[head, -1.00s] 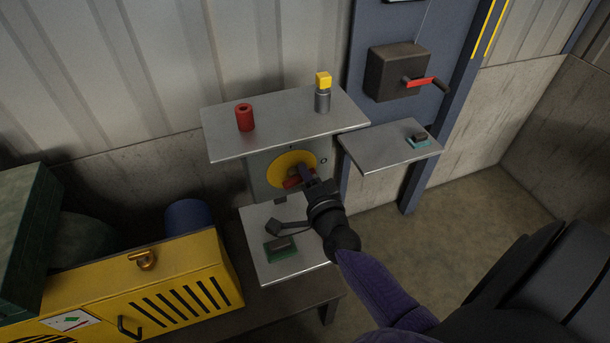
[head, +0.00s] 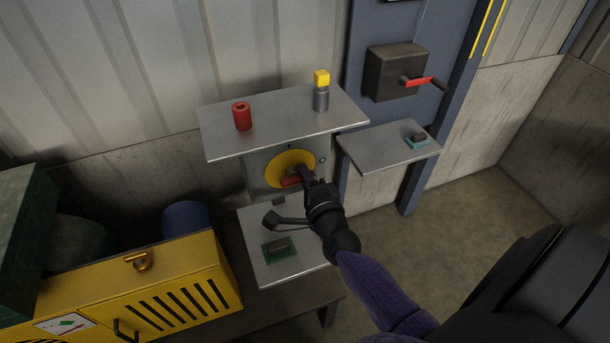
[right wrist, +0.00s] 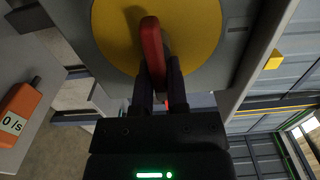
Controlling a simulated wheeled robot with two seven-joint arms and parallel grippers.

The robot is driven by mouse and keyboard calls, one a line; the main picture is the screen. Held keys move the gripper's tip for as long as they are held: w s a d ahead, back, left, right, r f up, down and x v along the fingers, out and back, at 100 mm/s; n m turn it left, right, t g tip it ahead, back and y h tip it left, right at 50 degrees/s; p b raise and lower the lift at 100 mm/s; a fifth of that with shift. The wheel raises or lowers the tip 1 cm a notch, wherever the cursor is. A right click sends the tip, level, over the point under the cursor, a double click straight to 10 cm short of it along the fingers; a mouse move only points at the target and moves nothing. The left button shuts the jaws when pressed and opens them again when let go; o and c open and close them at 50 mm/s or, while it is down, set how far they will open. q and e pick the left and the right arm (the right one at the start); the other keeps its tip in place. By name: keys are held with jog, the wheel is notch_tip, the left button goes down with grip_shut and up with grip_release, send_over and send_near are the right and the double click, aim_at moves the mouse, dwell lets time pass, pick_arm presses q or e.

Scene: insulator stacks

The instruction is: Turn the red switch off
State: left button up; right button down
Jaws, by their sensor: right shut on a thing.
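The red switch handle (head: 290,181) sits on a yellow disc (head: 281,164) on a grey box under the upper metal shelf. My right gripper (head: 304,175) is at the disc and covers part of the handle. In the right wrist view the red handle (right wrist: 152,45) crosses the yellow disc (right wrist: 112,35), and its near end lies between the fingers of my right gripper (right wrist: 161,85), which is shut on it. A small mark and a round mark sit on the box face around the disc. My left gripper is not in view.
The upper shelf (head: 285,110) holds a red cylinder (head: 242,116) and a yellow-topped grey piece (head: 321,92). Small shelves lie right (head: 385,152) and below (head: 290,262). A dark box (head: 395,72) with a red-marked lever is behind. A yellow cabinet (head: 150,285) stands lower left.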

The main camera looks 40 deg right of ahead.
jog(key=c, duration=0.6)
grip_release()
jog(key=shift+c, duration=0.2)
jog(key=shift+s, duration=0.1)
jog(key=v, duration=0.9)
jog(key=shift+s+a, duration=0.15)
jog(key=shift+s, duration=0.2)
